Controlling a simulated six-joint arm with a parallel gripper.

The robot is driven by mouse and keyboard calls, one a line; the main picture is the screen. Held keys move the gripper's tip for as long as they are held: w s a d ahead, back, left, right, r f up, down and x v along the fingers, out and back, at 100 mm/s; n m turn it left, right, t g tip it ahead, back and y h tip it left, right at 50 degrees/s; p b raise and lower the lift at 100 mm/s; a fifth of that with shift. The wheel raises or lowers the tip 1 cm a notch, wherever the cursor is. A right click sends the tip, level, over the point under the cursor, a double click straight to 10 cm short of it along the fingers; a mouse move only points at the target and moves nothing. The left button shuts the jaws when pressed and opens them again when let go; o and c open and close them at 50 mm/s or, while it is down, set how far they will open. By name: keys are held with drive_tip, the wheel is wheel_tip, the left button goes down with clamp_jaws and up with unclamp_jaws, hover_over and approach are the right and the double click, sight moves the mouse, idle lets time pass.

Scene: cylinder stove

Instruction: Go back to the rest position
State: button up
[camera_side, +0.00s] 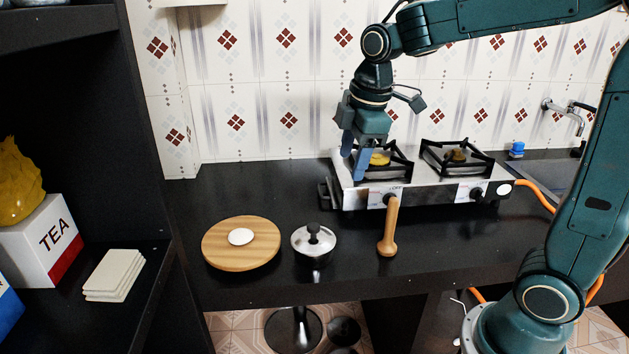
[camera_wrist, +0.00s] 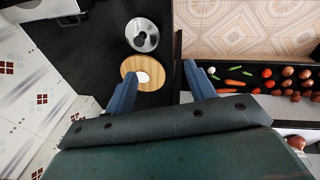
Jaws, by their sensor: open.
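My gripper (camera_side: 356,168) hangs fingers-down over the left burner of the two-burner stove (camera_side: 430,190) in the side view. In the wrist view its two blue fingers (camera_wrist: 160,84) are spread apart with nothing between them. A yellow round piece (camera_side: 380,158) shows at the left burner, just behind and beside the fingers. Whether a fingertip touches the burner grate cannot be told. In the wrist view, part of the stove (camera_wrist: 45,9) shows at the upper left.
A wooden pestle-like piece (camera_side: 390,228) stands before the stove. A lidded pot (camera_side: 314,243) and a round wooden board (camera_side: 222,254) with a white disc (camera_side: 240,236) are left of it. A tiled wall (camera_side: 290,90) rises behind. Vegetables (camera_wrist: 267,84) show in the wrist view.

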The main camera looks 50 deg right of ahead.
drive_tip(key=s+a+m+t, duration=0.2)
drive_tip(key=s+m, duration=0.8)
drive_tip(key=s, duration=0.7)
drive_tip(key=shift+s+a+r+m+t, duration=0.2)
drive_tip(key=shift+s+m+t, duration=0.1)
drive_tip(key=shift+t, duration=0.3)
